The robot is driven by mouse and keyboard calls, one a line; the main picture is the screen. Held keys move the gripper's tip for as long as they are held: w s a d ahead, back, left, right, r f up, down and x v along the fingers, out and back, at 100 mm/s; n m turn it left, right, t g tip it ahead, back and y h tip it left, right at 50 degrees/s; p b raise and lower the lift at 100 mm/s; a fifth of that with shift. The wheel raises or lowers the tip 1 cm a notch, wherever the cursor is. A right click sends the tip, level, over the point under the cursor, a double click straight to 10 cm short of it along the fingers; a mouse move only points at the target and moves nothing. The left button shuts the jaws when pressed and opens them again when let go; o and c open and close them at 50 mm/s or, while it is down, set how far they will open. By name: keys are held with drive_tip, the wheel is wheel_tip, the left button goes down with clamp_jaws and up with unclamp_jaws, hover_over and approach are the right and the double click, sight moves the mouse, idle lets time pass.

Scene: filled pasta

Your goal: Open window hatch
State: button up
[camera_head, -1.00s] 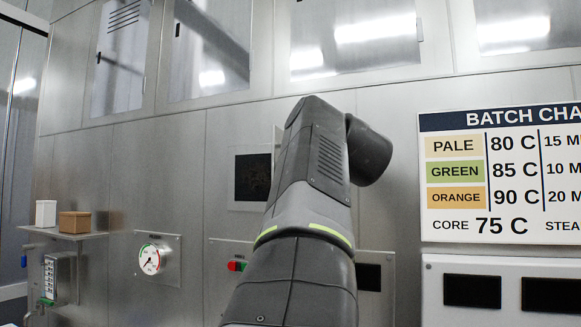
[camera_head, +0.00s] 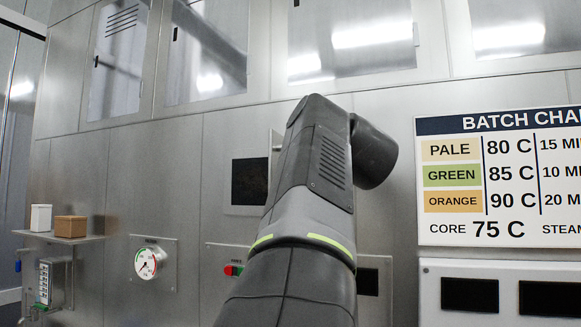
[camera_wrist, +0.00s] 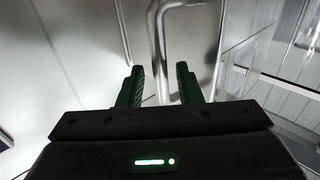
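The window hatch appears in the head view as a dark square pane (camera_head: 248,182) in the steel wall, partly covered by my arm. A narrow pale upright edge shows beside the pane, next to my arm; I cannot tell whether the hatch is ajar. In the wrist view, my gripper (camera_wrist: 159,72) has its two green fingers apart. A bent shiny metal bar handle (camera_wrist: 156,40) runs down between them, with space visible on both sides. I see no clear contact. In the head view my gripper is hidden behind my arm.
A batch chart (camera_head: 500,180) hangs right of my arm above a white panel (camera_head: 500,290). A gauge (camera_head: 146,264) and a small shelf (camera_head: 60,238) with two boxes are at left. The wrist view shows a glass or framed structure (camera_wrist: 245,55) on the right.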

drive_tip(key=b+v, duration=0.2)
drive_tip(key=v, duration=1)
drive_tip(key=shift+b, duration=0.3)
idle(0.5)
drive_tip(key=p+x, duration=0.2)
drive_tip(key=x, duration=0.8)
drive_tip(key=shift+w, duration=0.2)
idle(0.4)
idle(0.3)
